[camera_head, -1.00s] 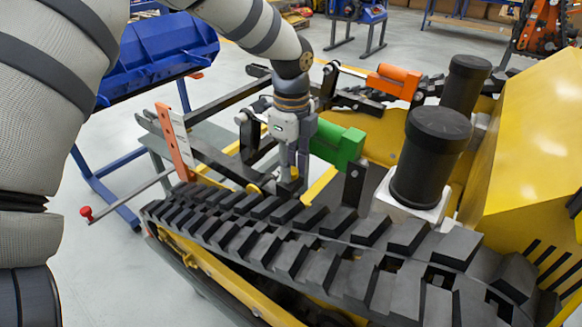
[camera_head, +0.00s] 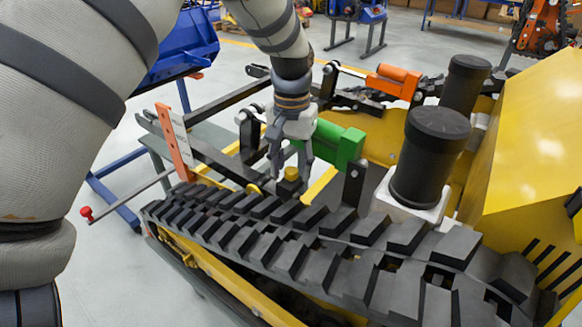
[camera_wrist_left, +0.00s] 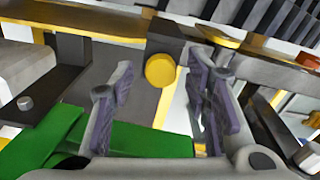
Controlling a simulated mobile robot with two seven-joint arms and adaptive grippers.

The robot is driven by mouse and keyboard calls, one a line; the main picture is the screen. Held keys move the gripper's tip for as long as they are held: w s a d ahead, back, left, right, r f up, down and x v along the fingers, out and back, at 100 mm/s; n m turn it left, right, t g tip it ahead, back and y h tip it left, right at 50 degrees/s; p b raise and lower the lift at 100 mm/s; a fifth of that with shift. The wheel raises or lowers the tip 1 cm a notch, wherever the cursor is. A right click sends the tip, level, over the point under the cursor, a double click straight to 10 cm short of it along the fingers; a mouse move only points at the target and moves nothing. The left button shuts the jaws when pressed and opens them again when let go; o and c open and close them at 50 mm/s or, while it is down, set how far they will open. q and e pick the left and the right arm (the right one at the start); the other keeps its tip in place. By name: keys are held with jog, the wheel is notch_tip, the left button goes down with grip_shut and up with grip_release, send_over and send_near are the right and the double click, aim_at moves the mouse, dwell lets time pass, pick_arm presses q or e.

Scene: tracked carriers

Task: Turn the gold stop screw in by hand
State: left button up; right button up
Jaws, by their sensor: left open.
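The gold stop screw (camera_head: 291,174) has a round gold head and stands on a dark block beside the near track. My left gripper (camera_head: 290,168) is open, with its fingers spread and pointing down around the screw head. In the left wrist view the round screw head (camera_wrist_left: 160,70) shows in the gap between the two open fingertips (camera_wrist_left: 161,80), with space on both sides. The fingers do not appear to touch it. The screw's shank is hidden. My right gripper is not in view.
A green cylinder block (camera_head: 337,144) is close behind the gripper. The black track (camera_head: 300,245) runs along the front. An orange-and-white upright plate (camera_head: 176,142) and a red-knobbed rod (camera_head: 88,213) are to the left. A black canister (camera_head: 430,155) stands to the right.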

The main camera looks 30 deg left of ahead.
pick_arm(q)
jog(key=n, duration=0.6)
jog(key=shift+n, duration=0.3)
jog(key=n, duration=0.3)
jog(key=shift+c, duration=0.3)
jog(key=c, duration=0.9)
jog(key=m, duration=1)
